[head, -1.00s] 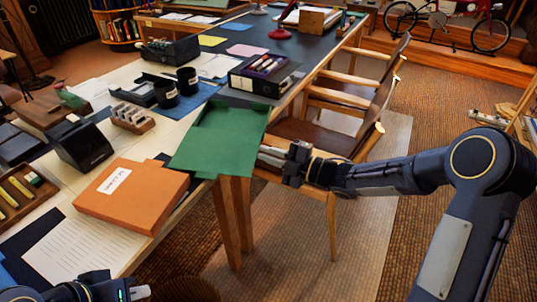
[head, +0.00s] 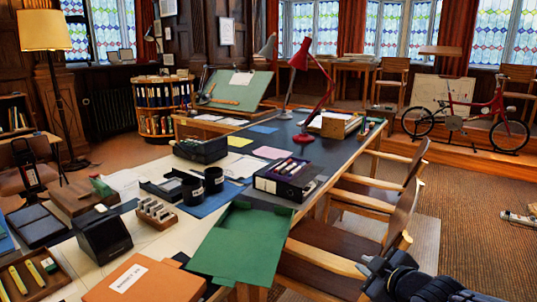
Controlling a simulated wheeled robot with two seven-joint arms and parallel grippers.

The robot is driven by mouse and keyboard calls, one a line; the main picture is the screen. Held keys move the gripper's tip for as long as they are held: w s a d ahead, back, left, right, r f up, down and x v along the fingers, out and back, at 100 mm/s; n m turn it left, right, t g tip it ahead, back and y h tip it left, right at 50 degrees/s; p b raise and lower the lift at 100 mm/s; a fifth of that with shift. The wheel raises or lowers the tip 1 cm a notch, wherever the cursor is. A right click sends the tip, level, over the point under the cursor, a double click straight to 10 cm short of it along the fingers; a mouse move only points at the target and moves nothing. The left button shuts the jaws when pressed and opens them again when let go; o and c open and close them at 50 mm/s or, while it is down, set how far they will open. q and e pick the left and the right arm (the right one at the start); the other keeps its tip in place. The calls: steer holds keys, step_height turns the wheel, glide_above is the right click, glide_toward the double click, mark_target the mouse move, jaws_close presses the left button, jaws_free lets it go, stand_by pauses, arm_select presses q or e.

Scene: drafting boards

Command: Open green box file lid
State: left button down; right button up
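The green box file (head: 240,245) lies at the near right edge of the long table, beside an orange box file (head: 130,283). Its broad, flat green face is toward me, with a raised darker rim along the far end. I cannot tell for sure how far its lid is open. My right gripper (head: 368,266) is at the lower right, to the right of the green box file and apart from it in the picture, over the chair. Its fingers are small and dark, so their opening is unclear. My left gripper is out of view.
A wooden armchair (head: 325,272) stands against the table's right side, close to my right gripper.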

steer(key=s+a+f+m+g, duration=0.15)
steer(key=s+m, duration=0.25)
steer(key=s, duration=0.5)
steer(key=s+f+m+g+y+p, duration=0.1)
steer(key=s+f+m+g, duration=0.2)
steer(key=s, duration=0.6)
steer(key=s+m+g, duration=0.2)
steer(key=s+m, duration=0.3)
steer(key=s, duration=0.5)
step_height(320, 180, up, 19)
steer(key=p, duration=1.8)
steer(key=shift+w+f+p, duration=0.15)
steer(key=shift+w+p, duration=0.25)
steer(key=shift+w, duration=0.05)
steer(key=shift+f, duration=0.1)
